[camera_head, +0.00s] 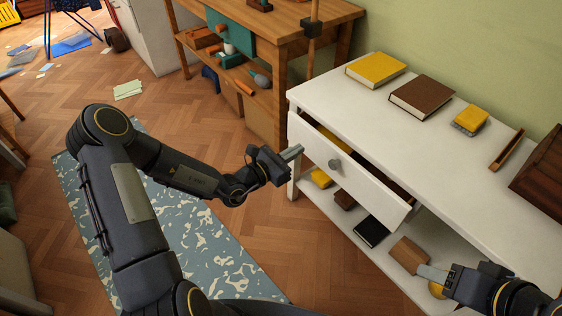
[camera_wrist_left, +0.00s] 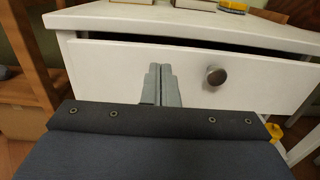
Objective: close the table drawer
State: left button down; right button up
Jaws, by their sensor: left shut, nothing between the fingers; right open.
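The white table's drawer (camera_head: 352,178) is partly open in the head view, pulled out further at its right end than at its left. It has a round grey knob (camera_head: 335,164). In the left wrist view the drawer front (camera_wrist_left: 120,72) fills the middle, with a dark gap above it and the knob (camera_wrist_left: 216,75) right of my fingers. My left gripper (camera_head: 297,152) is shut and empty, in front of the drawer's left part; I cannot tell if it touches. My right gripper (camera_head: 424,274) is open near the lower shelf at the bottom right.
Yellow and brown books (camera_head: 422,95) and a wooden box (camera_head: 541,176) lie on the white tabletop (camera_head: 350,105). The lower shelf holds a black book (camera_head: 371,232) and other items. A wooden workbench (camera_head: 285,20) stands behind left. A patterned rug (camera_head: 215,250) covers the floor.

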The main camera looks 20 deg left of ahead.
aim_at(318, 137)
pick_arm(q)
jog(key=b+x, duration=0.1)
jog(key=x, duration=0.5)
jog(key=shift+b, duration=0.3)
jog(key=shift+d+r, duration=0.1)
jog(key=shift+p+x, duration=0.75)
jog(key=shift+x, duration=0.3)
jog(key=shift+w+d, duration=0.1)
jog(key=shift+w, duration=0.15)
